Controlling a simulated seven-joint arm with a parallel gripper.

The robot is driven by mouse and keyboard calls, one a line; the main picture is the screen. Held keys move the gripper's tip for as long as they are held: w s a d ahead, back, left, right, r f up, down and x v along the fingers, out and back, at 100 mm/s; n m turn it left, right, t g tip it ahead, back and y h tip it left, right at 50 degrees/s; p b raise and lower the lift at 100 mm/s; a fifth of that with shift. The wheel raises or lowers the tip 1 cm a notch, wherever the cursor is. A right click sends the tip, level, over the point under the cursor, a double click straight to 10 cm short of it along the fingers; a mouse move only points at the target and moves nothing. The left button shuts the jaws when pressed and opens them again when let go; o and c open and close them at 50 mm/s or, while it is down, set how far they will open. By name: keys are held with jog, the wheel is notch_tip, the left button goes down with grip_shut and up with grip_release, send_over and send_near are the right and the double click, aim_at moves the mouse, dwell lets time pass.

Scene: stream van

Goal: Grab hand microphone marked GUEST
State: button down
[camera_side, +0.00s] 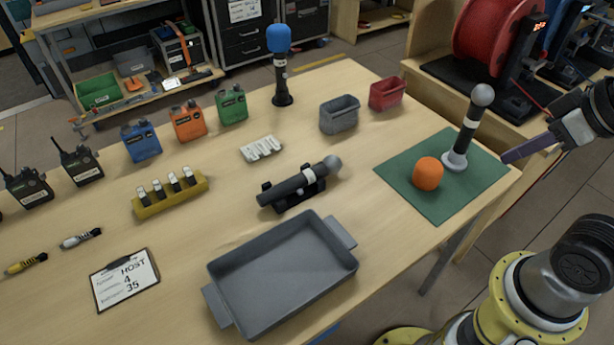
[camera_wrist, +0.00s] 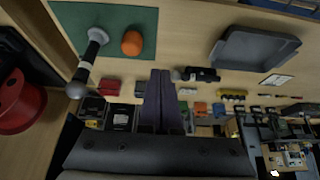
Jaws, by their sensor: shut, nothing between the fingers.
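Three hand microphones show, and no GUEST marking is readable on any of them. One with a grey ball head and pale band (camera_side: 466,135) stands upright on the green mat (camera_side: 410,163); it is left of the fingers in the wrist view (camera_wrist: 90,58). Another grey-headed one (camera_side: 290,189) lies in a black cradle mid-table. The third, with a blue foam cover (camera_side: 279,62), stands at the back. My gripper (camera_side: 507,157), with purple fingers, is shut and empty, beside the standing microphone in the side view and apart from it in the wrist view (camera_wrist: 160,73).
An orange foam ball (camera_side: 428,174) sits on the mat. A grey tray (camera_side: 341,228) lies at the front, near a clipboard (camera_side: 125,279) reading HOST. Grey (camera_side: 339,117) and red (camera_side: 387,95) bins stand at the back. A red cable reel (camera_side: 488,38) stands beyond.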

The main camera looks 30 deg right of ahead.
jog(key=shift+c, duration=1.7)
grip_release()
